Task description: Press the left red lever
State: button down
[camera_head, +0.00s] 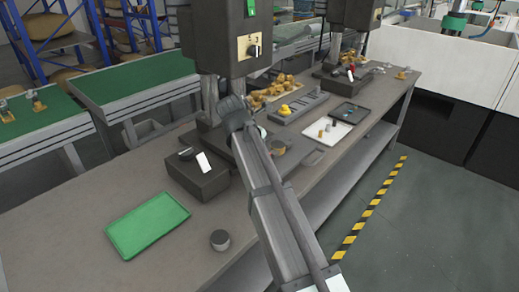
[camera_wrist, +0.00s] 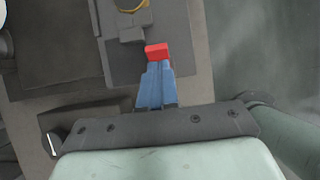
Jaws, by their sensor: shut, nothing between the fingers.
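In the wrist view a red lever (camera_wrist: 156,51) sticks out at the edge of a dark grey machine base. My gripper (camera_wrist: 156,68) points at it with its two blue fingers closed together. The fingertips are right at the red lever; I cannot tell whether they touch it. In the head view my arm hides this lever and my gripper. The left machine (camera_head: 212,45) stands behind my arm.
A black box (camera_head: 197,178), a green tray (camera_head: 147,222) and a dark round puck (camera_head: 220,240) are on the bench left of my arm. A grey rack, a white tray (camera_head: 342,131) and a black tray (camera_head: 349,112) are to the right.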

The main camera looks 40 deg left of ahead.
dwell(0.3)
jog(key=v, duration=1.3)
jog(key=shift+r, duration=0.25)
jog(key=shift+w, duration=0.15)
